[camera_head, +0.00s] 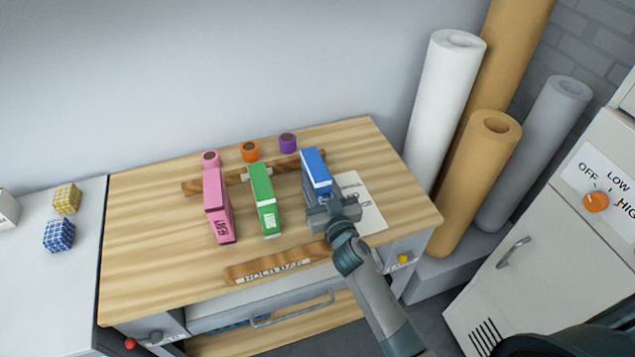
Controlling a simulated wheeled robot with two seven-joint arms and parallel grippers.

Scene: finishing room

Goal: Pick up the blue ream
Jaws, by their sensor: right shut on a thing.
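The blue ream (316,166) stands on edge at the right of a row on the wooden worktop. My right gripper (322,197) is shut on the near end of the blue ream and hides that end. I cannot tell whether the ream touches the worktop. My left gripper is not in view.
A green ream (263,199) and a pink ream (217,204) stand to the left on the wooden worktop (150,240). Behind are pink, orange and purple rolls and a wooden bar (205,186). A white sheet (366,213) lies right of the blue ream. Tall rolls (443,100) stand at right.

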